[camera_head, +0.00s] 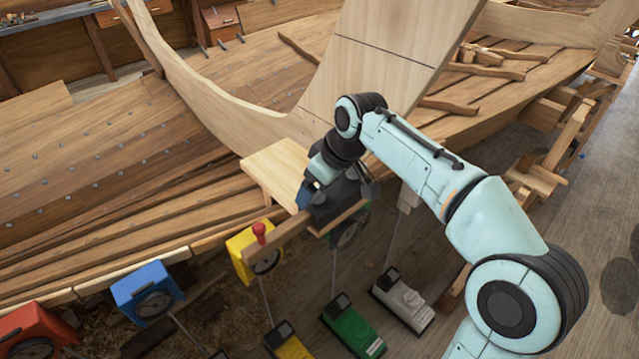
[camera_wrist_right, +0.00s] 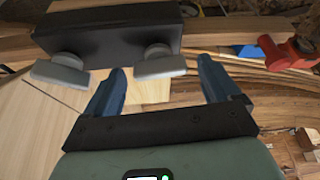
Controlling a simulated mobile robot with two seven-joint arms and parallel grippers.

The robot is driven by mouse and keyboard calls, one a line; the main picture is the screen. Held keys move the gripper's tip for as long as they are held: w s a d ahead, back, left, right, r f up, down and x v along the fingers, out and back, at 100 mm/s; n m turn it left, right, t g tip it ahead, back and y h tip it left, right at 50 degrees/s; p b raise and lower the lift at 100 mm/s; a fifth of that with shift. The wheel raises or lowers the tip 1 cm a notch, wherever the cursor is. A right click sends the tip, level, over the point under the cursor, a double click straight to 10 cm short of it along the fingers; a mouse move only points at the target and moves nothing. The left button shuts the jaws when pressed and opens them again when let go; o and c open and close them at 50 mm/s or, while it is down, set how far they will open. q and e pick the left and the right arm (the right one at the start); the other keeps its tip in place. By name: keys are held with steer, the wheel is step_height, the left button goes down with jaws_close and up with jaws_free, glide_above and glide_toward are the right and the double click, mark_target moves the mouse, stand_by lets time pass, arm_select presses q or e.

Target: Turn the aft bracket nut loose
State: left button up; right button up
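In the wrist view a dark bracket block (camera_wrist_right: 110,34) carries two grey wing nuts, a left nut (camera_wrist_right: 59,72) and a right nut (camera_wrist_right: 160,63). Which of them is the aft one I cannot tell. My right gripper (camera_wrist_right: 160,76) is open, its two blue fingers apart on either side of the right nut, with no clear contact. In the head view my right gripper (camera_head: 312,195) is at the wooden bar beside the hull, and my wrist hides the nuts. My left gripper is not in view.
A red knob (camera_head: 260,231) stands on the wooden bar (camera_head: 290,228); it also shows in the wrist view (camera_wrist_right: 284,50). Yellow (camera_head: 243,250), blue (camera_head: 142,284) and red (camera_head: 28,328) dial boxes line the hull edge. Floor units, including a green one (camera_head: 352,333), stand below. Open floor lies right.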

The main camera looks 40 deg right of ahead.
steer(key=shift+r, duration=0.1)
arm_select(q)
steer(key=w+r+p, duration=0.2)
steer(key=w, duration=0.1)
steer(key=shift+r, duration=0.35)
arm_select(e)
steer(key=v, duration=1.3)
steer(key=shift+s, duration=0.15)
